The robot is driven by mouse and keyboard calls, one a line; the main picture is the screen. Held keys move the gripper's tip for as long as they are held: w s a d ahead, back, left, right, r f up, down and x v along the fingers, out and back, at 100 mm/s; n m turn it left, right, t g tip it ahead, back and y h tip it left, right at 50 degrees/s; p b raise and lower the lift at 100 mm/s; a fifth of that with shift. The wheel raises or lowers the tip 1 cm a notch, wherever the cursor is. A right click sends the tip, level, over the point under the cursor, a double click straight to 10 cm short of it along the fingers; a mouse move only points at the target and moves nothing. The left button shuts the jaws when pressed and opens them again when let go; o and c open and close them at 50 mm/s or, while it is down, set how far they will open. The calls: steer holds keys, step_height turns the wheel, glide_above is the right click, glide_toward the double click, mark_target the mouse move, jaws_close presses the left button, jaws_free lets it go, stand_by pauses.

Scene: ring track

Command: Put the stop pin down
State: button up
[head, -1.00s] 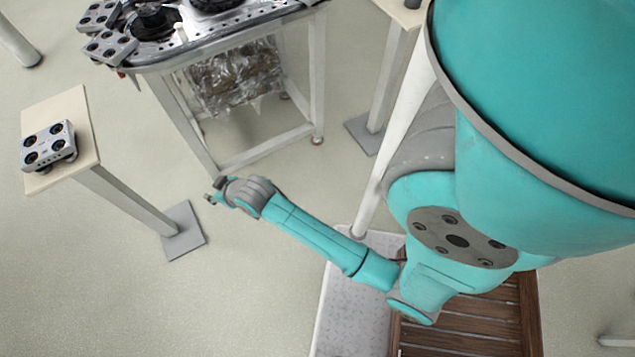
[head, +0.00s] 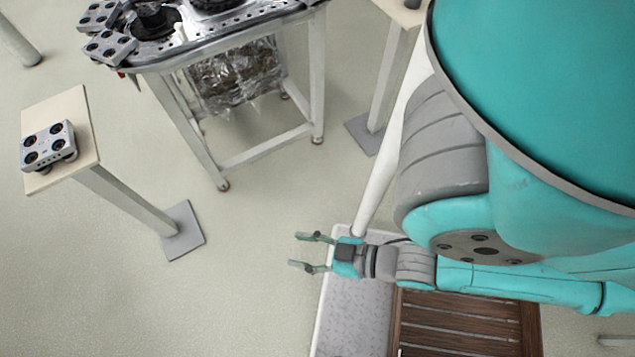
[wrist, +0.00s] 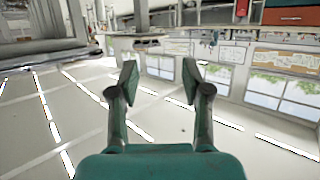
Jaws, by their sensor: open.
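My gripper (head: 302,251) is open and empty in the head view, low over the floor beside the white post and my base. In the wrist view my gripper (wrist: 159,80) also shows with its two fingers spread and nothing between them. I cannot pick out the stop pin for certain. A small dark upright piece (head: 412,3) stands on a stand at the top edge of the head view, partly cut off. A small white upright piece (head: 180,32) stands at the near edge of the track table. My gripper is well apart from both.
The track table (head: 235,35) stands at the upper left, with grey carriers (head: 110,45) on its left end. A pale side stand (head: 80,105) at left holds another grey carrier (head: 48,146). The floor (head: 150,300) at lower left is clear.

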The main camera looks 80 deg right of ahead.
steer(key=shift+t, duration=0.3)
steer(key=s+r, duration=0.2)
steer(key=r, duration=0.1)
steer(key=s+r, duration=0.1)
steer(key=shift+a+r, duration=0.15)
steer(key=shift+a, duration=0.15)
